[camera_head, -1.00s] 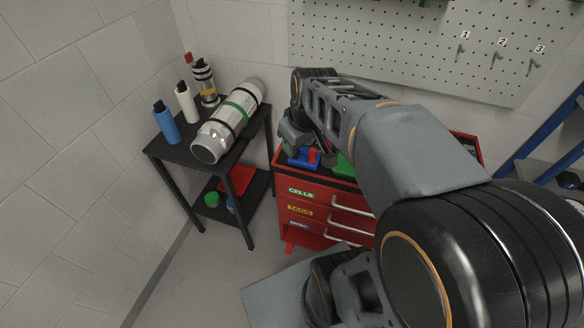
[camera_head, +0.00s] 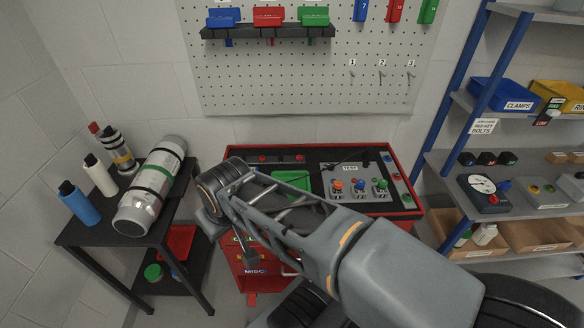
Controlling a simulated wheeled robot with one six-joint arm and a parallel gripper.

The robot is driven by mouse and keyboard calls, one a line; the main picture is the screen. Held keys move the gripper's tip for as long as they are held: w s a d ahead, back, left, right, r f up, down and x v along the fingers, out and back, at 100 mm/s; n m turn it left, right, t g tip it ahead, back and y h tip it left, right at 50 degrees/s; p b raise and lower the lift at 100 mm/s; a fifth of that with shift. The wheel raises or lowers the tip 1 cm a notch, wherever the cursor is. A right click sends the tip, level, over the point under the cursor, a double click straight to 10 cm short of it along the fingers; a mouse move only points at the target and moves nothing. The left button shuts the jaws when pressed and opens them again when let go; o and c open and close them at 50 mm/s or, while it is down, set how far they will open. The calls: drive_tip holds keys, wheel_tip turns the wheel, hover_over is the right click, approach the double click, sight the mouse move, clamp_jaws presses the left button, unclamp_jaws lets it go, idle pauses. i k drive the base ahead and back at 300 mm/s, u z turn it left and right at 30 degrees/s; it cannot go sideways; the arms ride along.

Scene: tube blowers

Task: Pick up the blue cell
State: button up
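I cannot make out with certainty which thing is the blue cell. A blue holder (camera_head: 224,18) sits on the black shelf of the pegboard, left of a red holder (camera_head: 270,16) and a green holder (camera_head: 313,17). The red cart (camera_head: 232,150) stands below, with a drawer label partly reading as cells, mostly covered by my arm. A green tray (camera_head: 292,180) shows on the cart top. My gripper (camera_head: 209,214) is at the cart's left edge, mostly hidden by my wrist. Its fingers do not show clearly, nor whether it holds anything.
A black side table (camera_head: 84,234) at the left bears a grey cylinder (camera_head: 150,185) and several bottles. A test panel (camera_head: 358,186) with coloured knobs is on the cart's right. Shelving (camera_head: 470,110) with bins stands at the right.

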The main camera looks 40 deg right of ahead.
sight(360, 187)
drive_tip(key=u, duration=1.05)
drive_tip(key=k, duration=1.3)
drive_tip(key=z, duration=0.55)
